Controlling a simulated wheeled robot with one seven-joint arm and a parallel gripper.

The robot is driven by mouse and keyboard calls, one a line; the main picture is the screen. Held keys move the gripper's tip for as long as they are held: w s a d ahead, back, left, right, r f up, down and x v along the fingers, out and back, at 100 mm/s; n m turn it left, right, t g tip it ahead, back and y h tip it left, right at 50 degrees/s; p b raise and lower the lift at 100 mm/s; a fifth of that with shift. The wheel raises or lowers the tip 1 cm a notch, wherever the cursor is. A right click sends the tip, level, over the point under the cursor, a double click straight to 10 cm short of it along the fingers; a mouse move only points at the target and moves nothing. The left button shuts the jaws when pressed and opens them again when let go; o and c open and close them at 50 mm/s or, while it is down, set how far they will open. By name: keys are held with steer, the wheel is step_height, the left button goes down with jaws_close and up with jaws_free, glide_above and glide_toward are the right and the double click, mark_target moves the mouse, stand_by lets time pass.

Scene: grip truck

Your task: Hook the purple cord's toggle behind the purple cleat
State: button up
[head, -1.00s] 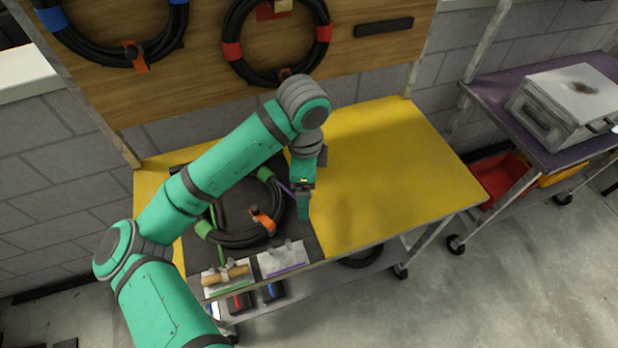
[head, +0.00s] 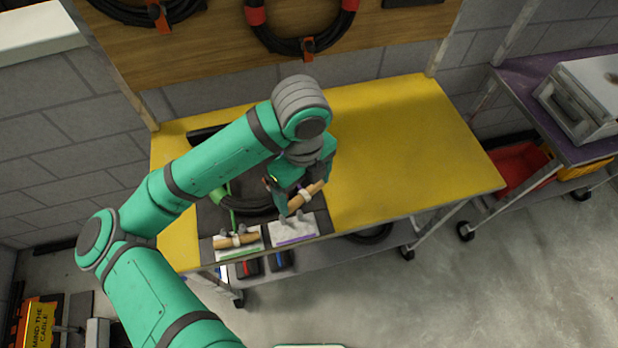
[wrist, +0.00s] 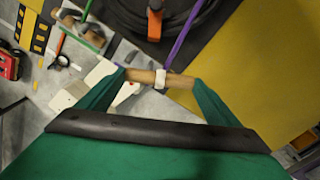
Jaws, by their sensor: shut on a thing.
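The purple cord's wooden toggle (head: 314,190) has a white band round its middle. My gripper (head: 304,197) is shut on it near both ends. In the wrist view the toggle (wrist: 181,81) lies crosswise between the fingertips, and the purple cord (wrist: 184,36) runs up from its band. The purple cleat (head: 292,232) is a pale plate with grey prongs and a purple edge strip at the table's front. The toggle is held close above and behind it in the head view. In the wrist view the toggle and a finger partly hide the cleat, and the height gap is unclear.
Left of it, the green-edged cleat (head: 238,248) has another wooden toggle (head: 236,241) at its prongs, with a green cord (head: 232,212). A black cable coil (head: 247,207) lies behind, partly under my arm. The yellow tabletop (head: 410,150) to the right is clear.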

steer(key=s+a+m, duration=0.1)
steer(key=m, duration=0.1)
steer(key=s+m, duration=0.1)
steer(key=s, duration=0.1)
steer(key=s+a+m, duration=0.1)
steer(key=s+m, duration=0.1)
steer(key=shift+s+a+m, duration=0.15)
steer(key=shift+a+m, duration=0.15)
steer(key=shift+f, duration=0.1)
steer(key=shift+f, duration=1.6)
steer(key=shift+c, duration=0.5)
steer(key=shift+f, duration=1.6)
steer(key=shift+f, duration=1)
